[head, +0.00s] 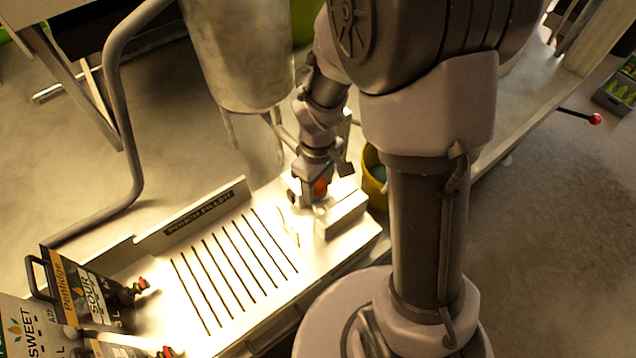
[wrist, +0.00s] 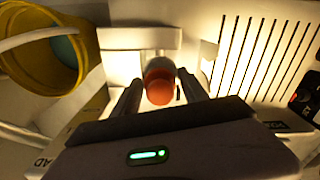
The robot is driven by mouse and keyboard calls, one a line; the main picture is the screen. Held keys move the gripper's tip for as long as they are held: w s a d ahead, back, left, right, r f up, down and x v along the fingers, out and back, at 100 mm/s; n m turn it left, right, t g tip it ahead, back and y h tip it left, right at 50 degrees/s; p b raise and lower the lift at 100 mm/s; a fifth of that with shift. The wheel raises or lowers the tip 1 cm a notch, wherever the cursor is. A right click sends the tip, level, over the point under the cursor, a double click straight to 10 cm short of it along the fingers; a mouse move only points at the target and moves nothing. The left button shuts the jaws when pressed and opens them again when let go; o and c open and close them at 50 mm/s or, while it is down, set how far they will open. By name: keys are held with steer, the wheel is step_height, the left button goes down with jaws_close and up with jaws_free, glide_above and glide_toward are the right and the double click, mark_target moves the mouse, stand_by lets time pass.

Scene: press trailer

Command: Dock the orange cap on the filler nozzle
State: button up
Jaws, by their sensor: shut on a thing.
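The orange cap (wrist: 160,90) is between the two dark fingers of my gripper (wrist: 161,86) in the wrist view. It also shows as a small orange-red patch in the head view (head: 320,187), low at the end of my arm. My gripper (head: 318,195) is shut on it, above the right end of the slotted filler tray (head: 222,297). A pale rounded part shows just beyond the cap in the wrist view; I cannot tell whether it is the filler nozzle or whether the cap touches it. The fingers hide part of the cap's sides.
A pale block (head: 342,213) stands on the tray's right end, near my gripper. A yellow bucket (head: 374,180) is close behind it; it also shows in the wrist view (wrist: 84,40). Juice boxes (head: 92,288) with red-and-black taps stand at the left. A large pale cylinder (head: 240,50) hangs behind.

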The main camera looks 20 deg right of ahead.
steer(key=shift+f, duration=0.2)
steer(key=o, duration=1.2)
steer(key=shift+r, duration=0.1)
step_height(320, 180, up, 11)
steer(key=p, duration=0.9)
steer(key=shift+r, duration=0.1)
